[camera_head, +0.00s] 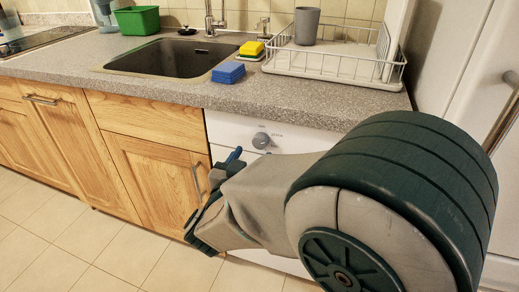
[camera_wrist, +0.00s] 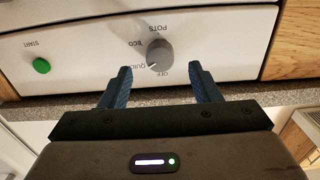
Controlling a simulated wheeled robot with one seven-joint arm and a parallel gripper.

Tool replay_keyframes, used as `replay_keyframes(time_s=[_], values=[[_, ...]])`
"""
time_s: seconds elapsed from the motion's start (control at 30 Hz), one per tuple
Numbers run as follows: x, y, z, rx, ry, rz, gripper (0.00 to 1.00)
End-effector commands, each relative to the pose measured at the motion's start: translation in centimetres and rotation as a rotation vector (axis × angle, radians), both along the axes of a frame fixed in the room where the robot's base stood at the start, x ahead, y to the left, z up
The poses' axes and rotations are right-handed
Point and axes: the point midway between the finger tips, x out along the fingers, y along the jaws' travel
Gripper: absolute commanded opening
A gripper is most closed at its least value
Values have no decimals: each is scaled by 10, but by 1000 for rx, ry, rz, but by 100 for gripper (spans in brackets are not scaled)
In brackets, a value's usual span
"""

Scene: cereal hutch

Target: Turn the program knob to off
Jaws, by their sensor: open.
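The program knob (camera_head: 262,141) is a round grey dial on the white appliance front (camera_head: 228,130) under the counter. In the wrist view, which is upside down, the knob (camera_wrist: 160,54) has a white mark at its lower left, pointing near the word QUICK. In the head view my gripper (camera_head: 222,180) is low and left of the knob, partly hidden by my arm.
A green START button (camera_wrist: 41,66) is on the same panel. Wooden cabinets (camera_head: 150,160) stand left of the appliance. Above are the counter edge (camera_head: 300,114), sink (camera_head: 170,58), blue sponge (camera_head: 228,72), yellow sponge (camera_head: 251,48), and dish rack (camera_head: 330,69) with a grey cup (camera_head: 306,25).

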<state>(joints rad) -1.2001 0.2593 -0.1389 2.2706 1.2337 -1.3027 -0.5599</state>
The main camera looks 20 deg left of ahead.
Motion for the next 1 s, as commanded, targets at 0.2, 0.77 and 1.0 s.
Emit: replay_keyframes(time_s=[0.2,0.77,1.0], values=[[32,-3,-1,-1,-1,-1,57],[43,-3,0,-1,0,1,23],[43,-3,1,-5,0,1,12]])
